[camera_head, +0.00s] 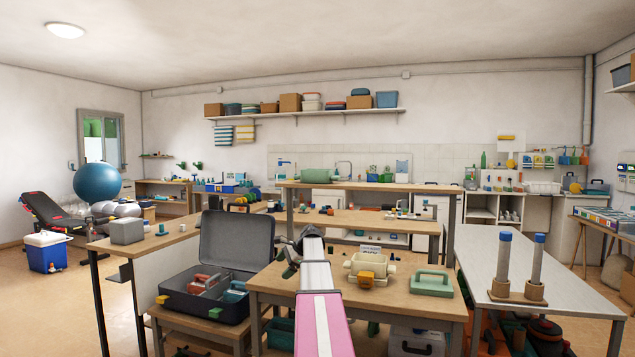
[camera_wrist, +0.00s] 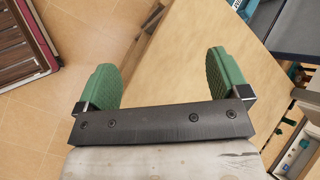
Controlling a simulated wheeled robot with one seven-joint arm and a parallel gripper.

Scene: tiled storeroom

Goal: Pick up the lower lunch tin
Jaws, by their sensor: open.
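A pale green box with a handle (camera_head: 431,283) sits on the right part of the front wooden table, in the head view. A whitish box with a dark handle (camera_head: 417,343) stands low under that table, partly cut off by the picture's edge. I cannot tell for sure which of them is the lower lunch tin. My gripper (camera_wrist: 165,68) has its two green fingers wide apart, with nothing between them in the wrist view. It is over a wooden surface's edge and the tiled floor. In the head view my arm largely hides it. Neither box shows clearly in the wrist view.
An open grey case (camera_head: 215,270) stands at left. Two blue-capped cylinders (camera_head: 504,257) stand in a wooden holder on the grey table (camera_head: 570,292) at right. Open floor lies at far left.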

